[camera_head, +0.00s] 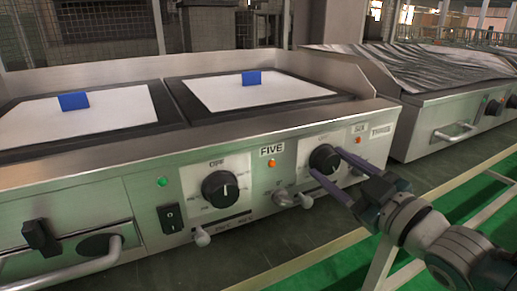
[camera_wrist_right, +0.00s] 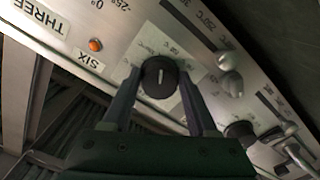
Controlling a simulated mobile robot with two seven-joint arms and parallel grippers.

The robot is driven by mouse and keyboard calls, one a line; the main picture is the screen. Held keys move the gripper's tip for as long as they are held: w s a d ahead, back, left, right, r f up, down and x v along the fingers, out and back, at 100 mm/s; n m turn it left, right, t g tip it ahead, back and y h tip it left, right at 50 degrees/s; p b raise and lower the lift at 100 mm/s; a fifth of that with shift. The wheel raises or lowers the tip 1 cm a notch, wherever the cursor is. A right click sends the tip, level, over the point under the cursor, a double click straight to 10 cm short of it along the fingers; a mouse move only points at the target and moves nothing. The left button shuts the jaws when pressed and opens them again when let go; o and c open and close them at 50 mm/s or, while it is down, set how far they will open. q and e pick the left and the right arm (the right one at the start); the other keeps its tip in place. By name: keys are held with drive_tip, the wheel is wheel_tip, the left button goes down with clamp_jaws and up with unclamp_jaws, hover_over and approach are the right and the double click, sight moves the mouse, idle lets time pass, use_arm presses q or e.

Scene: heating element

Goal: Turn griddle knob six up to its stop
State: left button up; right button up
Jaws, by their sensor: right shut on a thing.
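Griddle knob six (camera_head: 324,158) is a round black dial on the griddle's steel front panel, at the right in the head view, near the "SIX" label (camera_head: 359,129). In the right wrist view, knob six (camera_wrist_right: 160,76) shows a pale pointer line and sits between the fingertips. My right gripper (camera_head: 333,162) reaches in from the right and is shut on knob six, one finger on each side. The right gripper (camera_wrist_right: 160,88) also shows in the wrist view. My left gripper is not in view.
Knob five (camera_head: 220,188) is left of knob six, beside the "FIVE" label (camera_head: 271,149). Small levers (camera_head: 284,197) stick out below the knobs. Another cooker (camera_head: 440,120) stands to the right. Blue blocks (camera_head: 251,78) stand on the white griddle plates.

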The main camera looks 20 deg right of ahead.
drive_tip(key=shift+a+m, duration=0.1)
drive_tip(key=shift+m, duration=1.8)
drive_tip(key=o, duration=1.4)
drive_tip(key=shift+c, duration=0.2)
drive_tip(key=shift+p, duration=0.3)
drive_tip(key=shift+s, duration=0.35)
drive_tip(key=s+p, duration=0.3)
drive_tip(key=s, duration=0.6)
drive_tip(key=shift+d, duration=0.4)
